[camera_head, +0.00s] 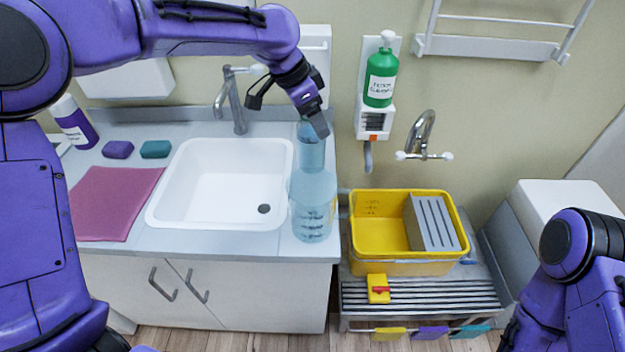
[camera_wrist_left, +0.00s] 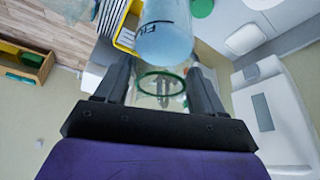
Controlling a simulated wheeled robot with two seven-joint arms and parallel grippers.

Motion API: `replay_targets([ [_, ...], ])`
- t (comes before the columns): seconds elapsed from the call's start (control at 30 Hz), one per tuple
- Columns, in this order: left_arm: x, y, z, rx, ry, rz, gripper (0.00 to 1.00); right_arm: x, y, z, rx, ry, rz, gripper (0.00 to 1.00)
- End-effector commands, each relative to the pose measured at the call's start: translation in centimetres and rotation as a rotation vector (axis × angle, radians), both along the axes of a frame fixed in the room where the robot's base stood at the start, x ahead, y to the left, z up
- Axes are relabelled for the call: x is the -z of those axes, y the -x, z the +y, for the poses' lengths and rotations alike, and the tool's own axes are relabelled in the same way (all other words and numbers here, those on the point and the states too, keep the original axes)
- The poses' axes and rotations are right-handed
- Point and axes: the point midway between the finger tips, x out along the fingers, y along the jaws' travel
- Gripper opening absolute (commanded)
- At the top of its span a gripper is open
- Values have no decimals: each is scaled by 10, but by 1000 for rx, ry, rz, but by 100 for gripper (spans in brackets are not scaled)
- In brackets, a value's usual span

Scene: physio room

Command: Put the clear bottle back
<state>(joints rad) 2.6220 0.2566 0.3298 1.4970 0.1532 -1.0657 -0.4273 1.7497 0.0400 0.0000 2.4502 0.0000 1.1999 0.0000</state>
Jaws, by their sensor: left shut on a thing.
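The clear bottle (camera_head: 313,208) is see-through pale blue, with a narrower upper part, a wider body and dark markings. It appears upright at the right end of the counter, beside the sink. I cannot tell whether its base touches the counter. My left gripper (camera_head: 316,122) is above it, shut on its upper part. In the left wrist view, a clear piece with a green ring lies between the fingers of my left gripper (camera_wrist_left: 160,100), and a bluish bottle body (camera_wrist_left: 165,32) with lettering lies beyond. My right arm shows at the lower right, but its gripper is out of view.
A white sink (camera_head: 180,205) with a grey tap (camera_head: 237,108) is left of the bottle. A pink mat (camera_head: 112,205), two sponges and a purple bottle (camera_head: 74,122) are farther left. Right are a yellow tub (camera_head: 380,235) on a slatted stand and a green wall bottle (camera_head: 380,78).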

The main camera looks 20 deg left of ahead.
Motion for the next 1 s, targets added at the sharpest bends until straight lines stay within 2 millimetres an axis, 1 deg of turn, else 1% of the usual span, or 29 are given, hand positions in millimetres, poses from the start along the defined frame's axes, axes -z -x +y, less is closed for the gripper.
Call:
replay_targets([
  [0.03,11,1,0,0,0,5,0,-3,0,0,0,0,0,100],
  [0.1,26,1,0,-2,0,5,0,-5,0,0,0,0,0,100],
  [0.27,51,1,1,-1,0,3,0,-8,0,0,0,0,0,100],
  [0.33,64,1,1,-3,0,5,0,-10,0,0,0,0,0,100],
  [0.43,80,1,1,-2,0,3,0,-12,0,0,0,1,-1,100],
  [0.5,84,1,1,-3,-1,1,0,-12,0,0,0,1,-1,100],
  [0.83,88,1,1,-2,0,0,0,-12,0,0,0,1,-1,100],
  [0.87,89,1,2,-2,0,1,75,-12,0,0,0,1,-1,100],
  [0.9,89,1,2,-2,0,1,88,-12,0,0,0,1,-1,100],
  [0.93,89,1,2,-2,0,1,94,-12,0,0,0,1,-1,100],
  [1.0,89,1,1,-2,0,1,94,-12,0,0,0,1,-1,100],
])
